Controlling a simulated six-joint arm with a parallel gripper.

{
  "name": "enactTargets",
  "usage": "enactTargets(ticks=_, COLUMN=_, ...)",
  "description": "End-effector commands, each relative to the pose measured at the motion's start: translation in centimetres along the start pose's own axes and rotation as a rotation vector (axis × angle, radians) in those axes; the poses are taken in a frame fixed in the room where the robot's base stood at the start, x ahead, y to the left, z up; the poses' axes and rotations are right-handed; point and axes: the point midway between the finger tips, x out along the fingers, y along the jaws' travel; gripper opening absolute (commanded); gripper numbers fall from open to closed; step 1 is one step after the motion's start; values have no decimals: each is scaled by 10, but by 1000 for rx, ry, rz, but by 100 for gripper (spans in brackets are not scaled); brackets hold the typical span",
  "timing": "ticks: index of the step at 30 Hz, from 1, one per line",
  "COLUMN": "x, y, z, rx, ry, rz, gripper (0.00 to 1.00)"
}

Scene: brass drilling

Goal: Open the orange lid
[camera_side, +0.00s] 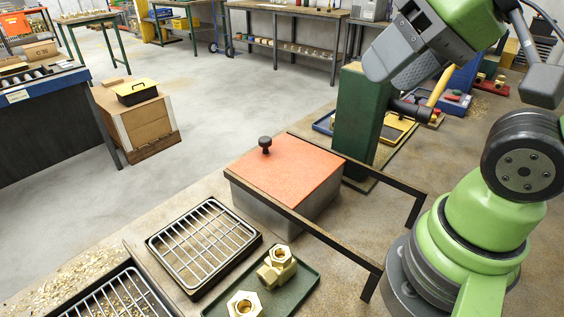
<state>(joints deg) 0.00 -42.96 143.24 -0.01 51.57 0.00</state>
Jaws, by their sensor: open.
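The orange lid (287,168) lies flat and closed on a grey metal box (262,208) near the middle of the side view. A dark round knob (265,143) on a short stem stands near the lid's far left edge. A dark bar frame (320,228) runs along the lid's near edge and past its right side, with bent ends toward my base. My arm shows at the upper right, high above the bench and well apart from the lid. I cannot make out my gripper's fingertips in this view. Nothing touches the knob.
A dark green column (361,120) stands behind the lid. A wire-rack tray (161,270) lies to the left. A green tray (306,288) holds brass fittings (280,263) in front. Another rack (113,300) sits at the lower left. Space above the knob looks clear.

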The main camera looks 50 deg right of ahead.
Motion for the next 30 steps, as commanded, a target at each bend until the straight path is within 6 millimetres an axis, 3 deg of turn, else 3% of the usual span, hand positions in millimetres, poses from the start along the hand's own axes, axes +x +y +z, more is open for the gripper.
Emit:
enactTargets(ticks=5, x=3, y=-4, z=-14, rx=22, ry=-34, rz=22, gripper=54)
enactTargets(ticks=11, x=26, y=-15, z=-64, rx=108, ry=-148, rz=113, gripper=54)
enactTargets(ticks=17, x=76, y=-17, z=-112, rx=213, ry=-267, rz=232, gripper=54)
enactTargets(ticks=21, x=123, y=-10, z=-136, rx=288, ry=-339, rz=323, gripper=54)
enactTargets(ticks=27, x=183, y=5, z=-149, rx=376, ry=-410, rz=437, gripper=54)
enactTargets(ticks=30, x=201, y=11, z=-150, rx=401, ry=-427, rz=471, gripper=54)
